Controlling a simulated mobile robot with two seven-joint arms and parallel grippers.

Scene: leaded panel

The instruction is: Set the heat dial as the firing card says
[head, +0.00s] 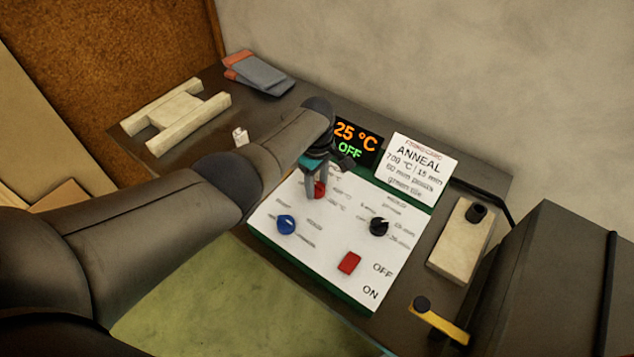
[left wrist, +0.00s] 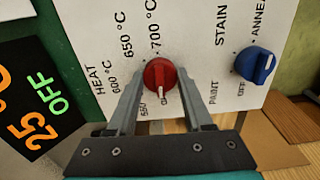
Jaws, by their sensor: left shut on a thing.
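The red heat dial (head: 320,190) is on the white control panel (head: 300,250). My left gripper (head: 314,188) is shut on it, with a finger on each side of the red dial (left wrist: 158,72) in the left wrist view. Its white pointer faces the bottom of that view, toward a partly hidden mark that looks like OFF. Marks of 600, 650 and 700 °C run around it; one near the left finger is partly covered. The firing card (head: 418,168) reads ANNEAL, apparently 700 °C, 15 min. The display (head: 355,142) shows 25 °C and OFF. My right gripper is out of view.
A blue knob (head: 286,225), a black knob (head: 379,227) and a red switch (head: 349,263) are on the same panel. A pale block (head: 461,240) lies right of it. A large dark box (head: 560,280) stands at the right. A pale wooden frame (head: 178,118) lies at the back left.

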